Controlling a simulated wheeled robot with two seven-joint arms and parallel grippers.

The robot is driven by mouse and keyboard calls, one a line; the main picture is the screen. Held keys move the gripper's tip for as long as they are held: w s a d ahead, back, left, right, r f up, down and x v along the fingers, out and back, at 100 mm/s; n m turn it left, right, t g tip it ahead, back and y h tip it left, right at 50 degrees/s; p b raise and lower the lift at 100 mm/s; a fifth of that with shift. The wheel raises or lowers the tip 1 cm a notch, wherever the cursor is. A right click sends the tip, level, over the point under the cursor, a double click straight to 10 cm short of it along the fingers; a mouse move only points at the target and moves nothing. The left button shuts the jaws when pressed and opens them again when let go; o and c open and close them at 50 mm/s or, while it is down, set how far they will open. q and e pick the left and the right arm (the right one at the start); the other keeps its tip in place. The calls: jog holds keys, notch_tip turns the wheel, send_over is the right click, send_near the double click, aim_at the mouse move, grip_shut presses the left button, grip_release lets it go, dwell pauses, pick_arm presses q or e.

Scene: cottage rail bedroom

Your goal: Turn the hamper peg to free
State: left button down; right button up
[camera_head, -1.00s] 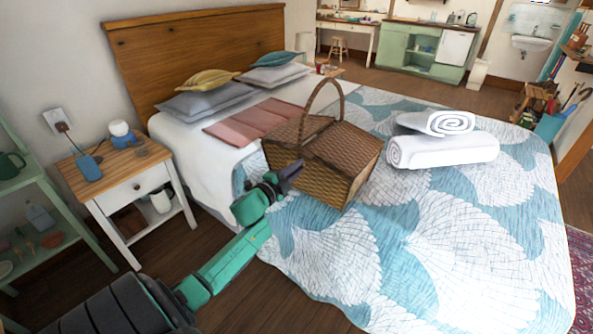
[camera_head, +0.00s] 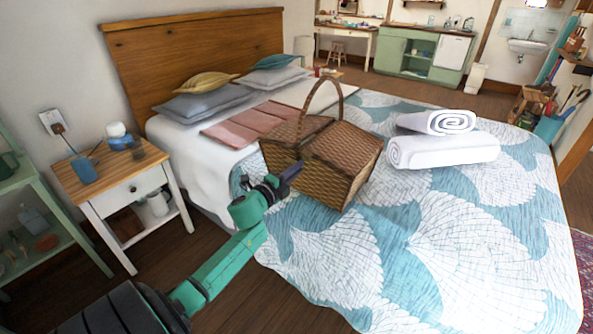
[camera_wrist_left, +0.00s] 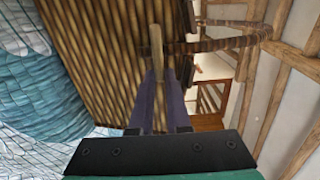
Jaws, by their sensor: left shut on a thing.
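The brown wicker hamper (camera_head: 345,165) with a tall arched handle stands on the bed. My left gripper (camera_head: 291,171) is at the hamper's near side, low on its wall. In the left wrist view, its two dark purple fingers are closed on the lower part of a pale wooden peg (camera_wrist_left: 156,45). The upper part of the peg stands clear of the fingers against the woven wall of the hamper (camera_wrist_left: 95,50). In the head view the peg is hidden by the gripper. My right gripper is in neither view.
Rolled white towels (camera_head: 442,152) lie on the patterned quilt (camera_head: 450,240), right of the hamper. Folded pink cloth (camera_head: 250,125) lies behind it. A nightstand (camera_head: 125,190) stands left of the bed, beside a green shelf (camera_head: 45,190). The quilt's near part is clear.

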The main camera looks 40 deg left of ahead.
pick_arm(q)
jog(key=c, duration=0.9)
grip_release()
jog(key=s, duration=1.4)
jog(key=shift+s+d, duration=0.2)
jog(key=shift+s, duration=0.1)
